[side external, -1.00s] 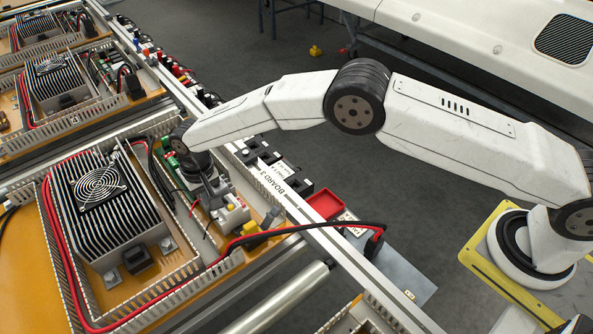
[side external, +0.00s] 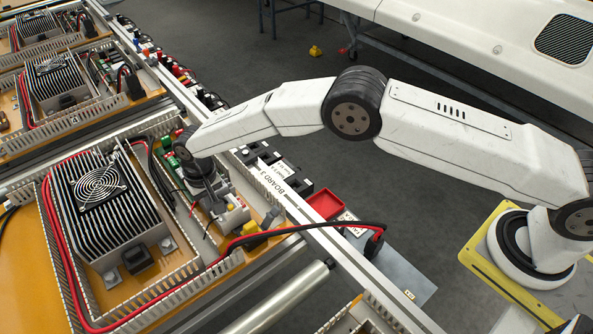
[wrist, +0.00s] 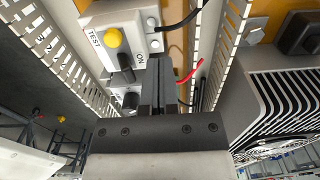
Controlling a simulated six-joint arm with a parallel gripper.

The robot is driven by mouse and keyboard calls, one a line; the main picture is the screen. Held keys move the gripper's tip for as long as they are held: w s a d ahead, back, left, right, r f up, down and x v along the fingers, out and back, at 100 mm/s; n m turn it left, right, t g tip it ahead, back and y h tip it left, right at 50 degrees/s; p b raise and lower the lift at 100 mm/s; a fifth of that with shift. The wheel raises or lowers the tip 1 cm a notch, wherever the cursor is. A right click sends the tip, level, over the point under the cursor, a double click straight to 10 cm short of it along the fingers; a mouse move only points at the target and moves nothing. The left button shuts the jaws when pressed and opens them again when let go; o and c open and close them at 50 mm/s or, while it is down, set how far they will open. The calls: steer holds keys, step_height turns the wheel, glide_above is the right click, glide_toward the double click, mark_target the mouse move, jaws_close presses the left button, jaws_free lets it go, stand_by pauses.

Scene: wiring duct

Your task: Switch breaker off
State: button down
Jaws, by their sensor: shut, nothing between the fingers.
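The breaker (wrist: 98,22) is a white block with a yellow TEST button (wrist: 112,38), a black lever (wrist: 125,67) and the word ON printed beside the lever. In the side external view the breaker (side external: 236,215) sits on the board, partly hidden by my gripper. My gripper (wrist: 157,60) is shut and empty, its dark fingers just to the right of the lever in the wrist view. I cannot tell whether they touch it. The side external view shows my gripper (side external: 214,203) low over the breaker.
A slotted wiring duct (wrist: 218,65) runs close to the right of my fingers. Red and black wires (wrist: 190,73) cross nearby. A finned heatsink with a fan (side external: 98,185) stands left of the breaker. A red tray (side external: 325,205) lies beyond the rail.

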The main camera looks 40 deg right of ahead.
steer(key=shift+d, duration=1.25)
steer(key=shift+a, duration=0.35)
steer(key=shift+r, duration=0.1)
steer(key=shift+r, duration=3.4)
